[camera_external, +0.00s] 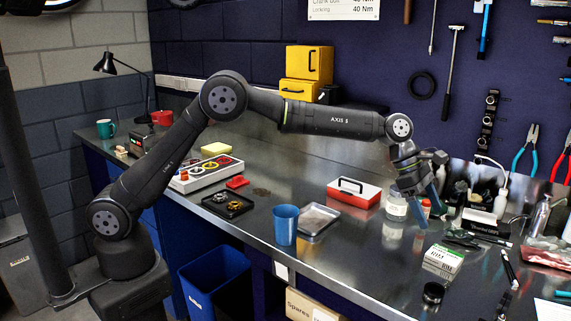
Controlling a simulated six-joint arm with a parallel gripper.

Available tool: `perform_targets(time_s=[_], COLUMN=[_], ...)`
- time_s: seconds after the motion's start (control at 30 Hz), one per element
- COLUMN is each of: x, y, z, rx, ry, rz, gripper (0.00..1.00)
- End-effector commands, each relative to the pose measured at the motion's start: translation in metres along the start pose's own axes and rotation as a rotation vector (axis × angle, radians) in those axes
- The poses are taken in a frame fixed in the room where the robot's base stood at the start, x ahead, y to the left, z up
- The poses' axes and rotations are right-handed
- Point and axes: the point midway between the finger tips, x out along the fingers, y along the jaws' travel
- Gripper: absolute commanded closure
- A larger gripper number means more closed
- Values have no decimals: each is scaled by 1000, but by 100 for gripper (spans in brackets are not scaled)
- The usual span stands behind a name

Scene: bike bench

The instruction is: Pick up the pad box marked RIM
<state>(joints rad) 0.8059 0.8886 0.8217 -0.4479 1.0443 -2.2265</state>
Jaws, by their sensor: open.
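The pad box marked RIM (443,260) lies on the metal bench at the right, a small white and green box with dark lettering on its near side. My gripper (427,205) hangs above the bench, up and a little left of the box, with its blue fingers pointing down. It is open and apart from the box. Whether anything lies between the fingers is hard to see at this size. The box's top and near side show, and nothing covers it.
A small black round part (433,293) sits just in front of the box. A clear jar (396,207) stands close by my gripper. A red and white toolbox (354,192), a grey tray (318,219) and a blue cup (286,225) stand to the left. Tools crowd the right side.

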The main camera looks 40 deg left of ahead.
Motion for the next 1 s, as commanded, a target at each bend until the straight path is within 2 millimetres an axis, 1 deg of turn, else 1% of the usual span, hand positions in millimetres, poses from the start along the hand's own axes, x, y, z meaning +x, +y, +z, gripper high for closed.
perform_targets(time_s=[0.03, 0.1, 0.23, 0.3, 0.47, 0.57, 0.73, 0.83, 0.9, 1.0], x=[13, 27, 48, 55, 61, 69, 95, 108, 111, 111], y=[-1, -1, 0, 0, 0, 0, -1, -1, 0, 0], z=[0, 0, 0, 0, 0, -2, -5, -4, -4, -4], rx=[0, 1, 1, 1, 1, 1, 2, 2, 2, 2], ry=[1, 2, 0, 0, 0, 1, 2, 0, -1, -2], rz=[-2, -2, 0, 0, 0, -1, -2, -1, 1, 1], gripper=[16, 16, 16, 16, 16, 16, 16, 16, 16, 16])
